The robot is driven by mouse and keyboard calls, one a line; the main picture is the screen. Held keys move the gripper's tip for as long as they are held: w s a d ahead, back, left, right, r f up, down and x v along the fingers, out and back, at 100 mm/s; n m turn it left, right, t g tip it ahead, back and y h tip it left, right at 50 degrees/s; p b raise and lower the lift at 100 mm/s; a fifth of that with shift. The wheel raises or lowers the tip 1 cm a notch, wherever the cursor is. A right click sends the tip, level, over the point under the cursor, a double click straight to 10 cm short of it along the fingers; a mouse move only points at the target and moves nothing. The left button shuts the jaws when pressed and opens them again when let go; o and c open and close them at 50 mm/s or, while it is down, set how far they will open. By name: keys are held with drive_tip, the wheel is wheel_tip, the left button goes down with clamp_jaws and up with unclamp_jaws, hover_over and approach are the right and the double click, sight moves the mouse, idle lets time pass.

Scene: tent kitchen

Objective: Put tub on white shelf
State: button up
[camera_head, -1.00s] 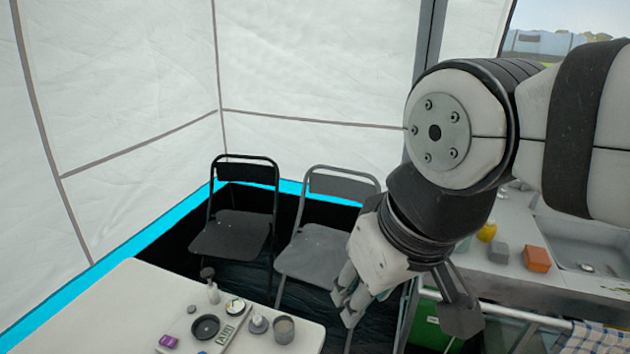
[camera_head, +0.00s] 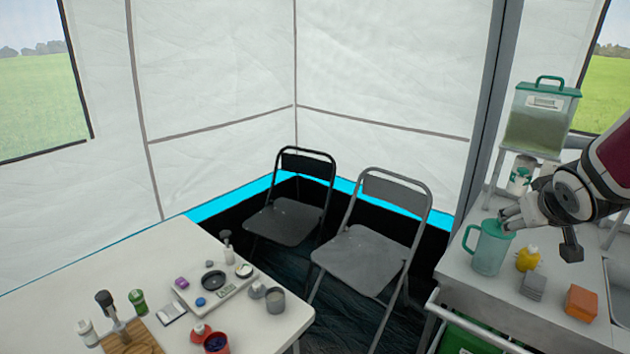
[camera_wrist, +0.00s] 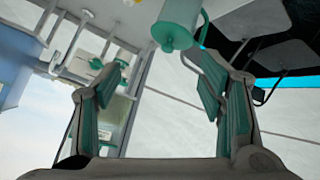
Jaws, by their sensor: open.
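A large clear tub with a green lid and handle (camera_head: 541,118) stands on a small raised white shelf (camera_head: 497,181) at the back of the counter. A smaller white-and-green container (camera_head: 520,180) sits lower, by the shelf; I cannot tell which one the task means. My gripper (camera_head: 507,216) is over the counter, at the rim of a teal pitcher (camera_head: 490,250) in the head view. In the wrist view my gripper (camera_wrist: 160,80) has its fingers wide apart with nothing held between them. The pitcher (camera_wrist: 178,22) shows beyond the fingertips there.
A yellow bottle (camera_head: 528,258), a grey block (camera_head: 533,287) and an orange block (camera_head: 581,303) stand on the counter (camera_head: 485,290). A white table (camera_head: 60,295) at left holds several small items. Two folding chairs (camera_head: 288,222) stand between.

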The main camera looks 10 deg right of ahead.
drive_tip(key=d+f+t+b, duration=0.1)
drive_tip(key=d+f, duration=0.5)
drive_tip(key=d, duration=0.2)
drive_tip(key=t+y+b, duration=0.2)
drive_tip(key=t+y, duration=0.1)
drive_tip(key=t, duration=0.1)
approach(532, 254)
drive_tip(key=shift+m+h, duration=0.3)
drive_tip(key=b+x, duration=0.1)
drive_tip(key=x, duration=0.4)
drive_tip(key=b+x, duration=0.1)
drive_tip(key=x, duration=0.4)
drive_tip(key=shift+w+a+f, duration=0.1)
drive_tip(key=shift+w+f, duration=0.15)
drive_tip(key=shift+f, duration=0.1)
drive_tip(key=shift+c, duration=0.3)
drive_tip(key=c, duration=1.4)
drive_tip(key=shift+o, duration=0.2)
drive_tip(key=shift+r, duration=0.15)
